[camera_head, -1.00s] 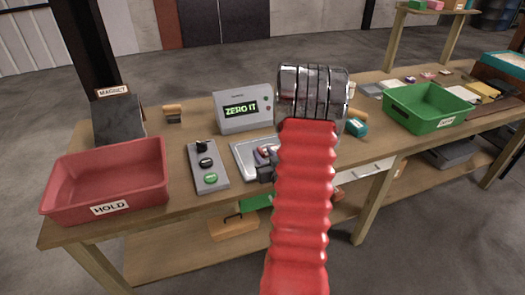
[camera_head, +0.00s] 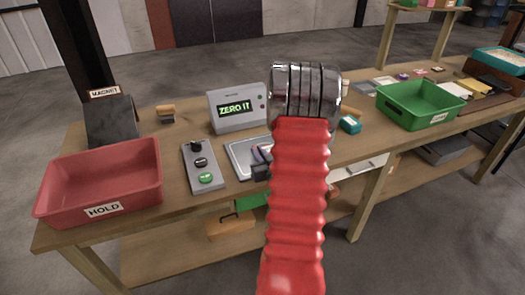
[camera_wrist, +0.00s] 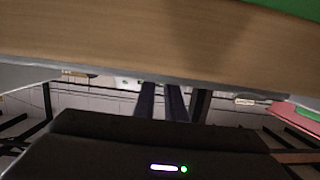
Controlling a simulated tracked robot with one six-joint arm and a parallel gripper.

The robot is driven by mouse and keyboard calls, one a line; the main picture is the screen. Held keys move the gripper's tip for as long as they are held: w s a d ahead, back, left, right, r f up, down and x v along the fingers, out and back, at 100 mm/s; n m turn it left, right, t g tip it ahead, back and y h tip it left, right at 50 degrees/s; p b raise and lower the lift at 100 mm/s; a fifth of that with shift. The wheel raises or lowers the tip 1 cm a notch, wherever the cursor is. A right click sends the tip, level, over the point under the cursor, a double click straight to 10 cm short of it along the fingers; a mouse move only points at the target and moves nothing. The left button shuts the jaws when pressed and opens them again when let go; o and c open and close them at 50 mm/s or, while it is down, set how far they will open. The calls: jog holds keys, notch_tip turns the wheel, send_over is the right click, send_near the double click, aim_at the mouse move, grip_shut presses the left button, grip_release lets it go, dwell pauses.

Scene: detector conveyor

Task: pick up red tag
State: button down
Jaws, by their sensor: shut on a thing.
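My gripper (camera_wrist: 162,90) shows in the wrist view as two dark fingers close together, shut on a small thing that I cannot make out. In the head view my red, ribbed arm hides most of the gripper; only a dark part shows beside the metal tray (camera_head: 238,158). A small purplish and pale item (camera_head: 262,154) shows there at the arm's left edge, partly hidden. I cannot make out a red tag clearly in either view.
A green bin (camera_head: 420,105) and a teal box (camera_head: 350,125) stand right.

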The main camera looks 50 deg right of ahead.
dwell(0.4)
notch_tip(320, 180, up, 10)
dwell(0.7)
jog(key=shift+s, duration=0.1)
dwell(0.5)
